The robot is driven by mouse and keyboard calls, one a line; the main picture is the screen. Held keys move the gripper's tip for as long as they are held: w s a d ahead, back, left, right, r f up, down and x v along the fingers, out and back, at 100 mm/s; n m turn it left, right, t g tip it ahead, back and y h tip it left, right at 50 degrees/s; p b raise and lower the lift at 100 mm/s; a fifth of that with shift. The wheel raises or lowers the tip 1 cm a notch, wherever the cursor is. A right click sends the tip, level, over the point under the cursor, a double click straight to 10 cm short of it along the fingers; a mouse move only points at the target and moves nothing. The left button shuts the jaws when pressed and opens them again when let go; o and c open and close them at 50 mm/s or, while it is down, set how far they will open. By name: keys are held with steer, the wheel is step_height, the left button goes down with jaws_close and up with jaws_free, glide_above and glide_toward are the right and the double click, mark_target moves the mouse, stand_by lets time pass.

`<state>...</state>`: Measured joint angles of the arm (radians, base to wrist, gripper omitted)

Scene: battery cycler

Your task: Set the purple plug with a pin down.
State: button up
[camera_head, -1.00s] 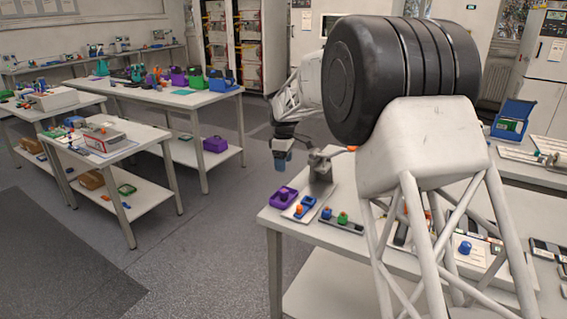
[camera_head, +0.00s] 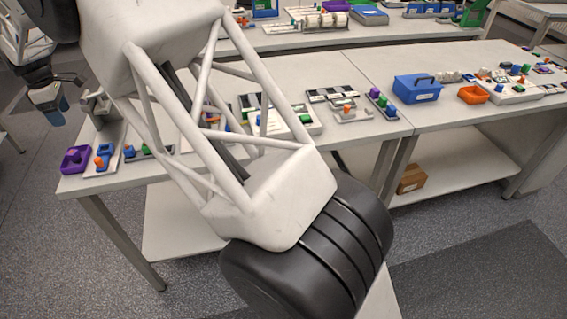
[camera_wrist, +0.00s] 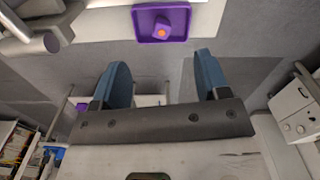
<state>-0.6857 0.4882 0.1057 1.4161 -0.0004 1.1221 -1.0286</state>
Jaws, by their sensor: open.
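The purple plug (camera_wrist: 163,28), with an orange pin in its top, sits in a shallow purple tray (camera_wrist: 141,22) at the top of the wrist view. In the head view the purple tray (camera_head: 66,164) stands at the left front corner of the near table, where the plug shows only as a small purple shape. My gripper (camera_wrist: 162,65) is open, its two blue fingers wide apart with nothing between them. In the head view my gripper (camera_head: 54,112) hangs above and left of the tray, clear of the plug.
To the right of the tray lie a blue piece (camera_head: 104,153) and a small strip with coloured knobs (camera_head: 148,152). A grey metal fixture (camera_head: 98,103) stands behind them. My arm hides the table's middle. A blue box (camera_head: 417,88) and an orange tray (camera_head: 473,95) stand farther right.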

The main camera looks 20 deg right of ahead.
steer(key=s+d+r+m, duration=0.2)
steer(key=s+d+r, duration=0.15)
steer(key=d, duration=0.65)
steer(key=s+d+r+m+t, duration=0.1)
steer(key=s+d+r+m, duration=0.3)
steer(key=d, duration=0.6)
steer(key=d+r+m, duration=0.1)
steer(key=d+r, duration=0.4)
steer(key=d, duration=0.5)
steer(key=s+d+r+m, duration=0.2)
steer(key=s+d+m, duration=0.3)
steer(key=s+d, duration=1)
steer(key=s+d+f+m, duration=0.4)
steer(key=s+d, duration=0.4)
steer(key=s, duration=0.3)
steer(key=s+d+f+m+t, duration=0.1)
steer(key=s+d+f+m, duration=0.2)
steer(key=s+d, duration=0.6)
steer(key=s+f, duration=0.1)
steer(key=s, duration=0.2)
steer(key=shift+s+f+m+t, duration=0.15)
steer(key=shift+s+m+t, duration=0.15)
steer(key=shift+m, duration=0.1)
steer(key=shift+w+d, duration=0.1)
